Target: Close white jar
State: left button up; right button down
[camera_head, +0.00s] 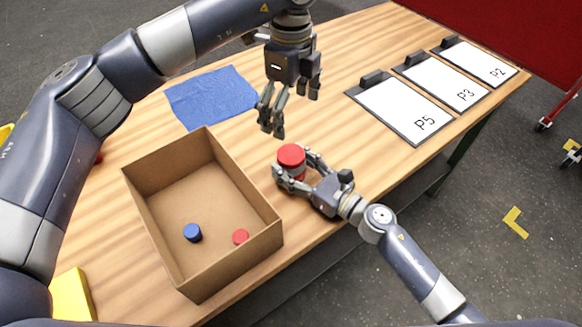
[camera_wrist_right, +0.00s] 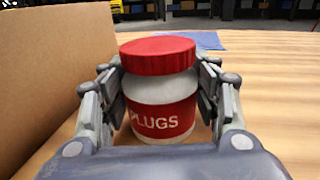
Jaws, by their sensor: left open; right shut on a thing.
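The white jar (camera_wrist_right: 163,93) stands upright on the table, with a red label reading "PLUGS". Its red lid (camera_wrist_right: 157,55) sits on top of the jar, looking slightly tilted in the right wrist view; I cannot tell whether it is tightened. In the head view the lid (camera_head: 291,155) hides most of the jar. My right gripper (camera_head: 298,174) is shut on the jar body, one finger on each side below the lid. My left gripper (camera_head: 288,108) is open and empty, pointing down above and behind the jar.
An open cardboard box (camera_head: 150,213) holding a blue cap (camera_head: 193,232) and a red cap (camera_head: 240,237) stands just left of the jar. A blue cloth (camera_head: 211,97) lies behind it. Clipboards P5 (camera_head: 398,108), P3 (camera_head: 441,82) and P2 (camera_head: 480,62) lie at the right.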

pick_arm(q)
jog(key=shift+r, duration=2.4)
pick_arm(e)
jog(key=shift+c, duration=2.4)
grip_release()
jog(key=shift+s+d, duration=0.1)
jog(key=v, duration=1.1)
jog(key=shift+s+d, duration=0.25)
jog(key=shift+s, duration=0.05)
